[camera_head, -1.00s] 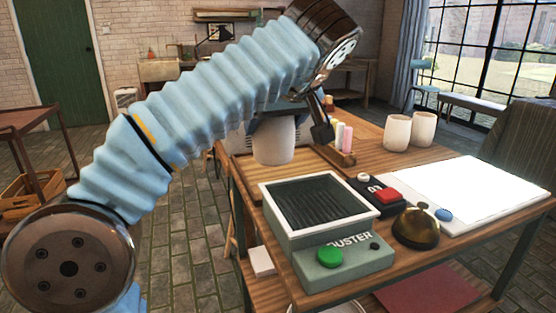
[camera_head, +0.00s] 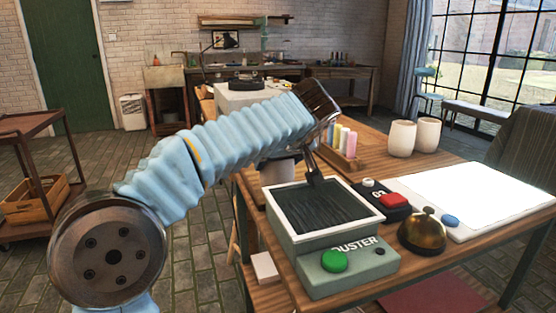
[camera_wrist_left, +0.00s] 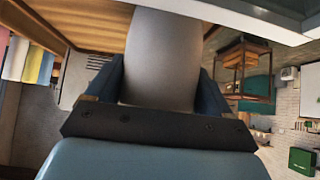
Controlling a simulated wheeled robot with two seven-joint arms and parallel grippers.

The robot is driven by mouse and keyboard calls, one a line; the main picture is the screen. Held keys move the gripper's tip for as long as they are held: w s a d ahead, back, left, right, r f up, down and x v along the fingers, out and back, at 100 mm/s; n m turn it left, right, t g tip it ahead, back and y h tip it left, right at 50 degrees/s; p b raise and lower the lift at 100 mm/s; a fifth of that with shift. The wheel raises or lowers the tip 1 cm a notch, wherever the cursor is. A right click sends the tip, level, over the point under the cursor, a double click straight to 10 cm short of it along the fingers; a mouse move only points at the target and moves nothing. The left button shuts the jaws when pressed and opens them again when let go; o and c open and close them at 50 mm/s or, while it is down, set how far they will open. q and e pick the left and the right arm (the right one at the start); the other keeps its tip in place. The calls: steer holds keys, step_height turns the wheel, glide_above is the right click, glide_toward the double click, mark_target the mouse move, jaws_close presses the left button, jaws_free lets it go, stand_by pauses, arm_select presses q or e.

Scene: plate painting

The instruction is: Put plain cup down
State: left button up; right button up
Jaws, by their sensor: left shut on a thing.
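My left gripper (camera_head: 282,154) is shut on a plain off-white cup (camera_head: 281,171), at the back-left of the workbench (camera_head: 440,264). In the head view my arm covers most of this cup, and only its lower part shows. In the left wrist view the cup (camera_wrist_left: 165,55) fills the space between the two dark fingers of the left gripper (camera_wrist_left: 160,88). I cannot tell whether the cup's base touches a surface. My right gripper is not in view.
A grey-green duster box (camera_head: 320,207) with a green button stands in front of the cup. A rack of coloured sticks (camera_head: 345,150) is behind. Two pale cups (camera_head: 402,138) stand farther right, with a red-button device (camera_head: 393,202), a brass bell (camera_head: 422,233) and a bright white panel (camera_head: 470,190).

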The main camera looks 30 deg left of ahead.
arm_select(q)
steer(key=shift+f, duration=0.15)
steer(key=o, duration=1.4)
steer(key=shift+r, duration=0.35)
steer(key=p+v, duration=0.1)
steer(key=v, duration=1)
steer(key=shift+s+d+r, duration=0.15)
steer(key=shift+s+d, duration=0.1)
steer(key=shift+s, duration=0.05)
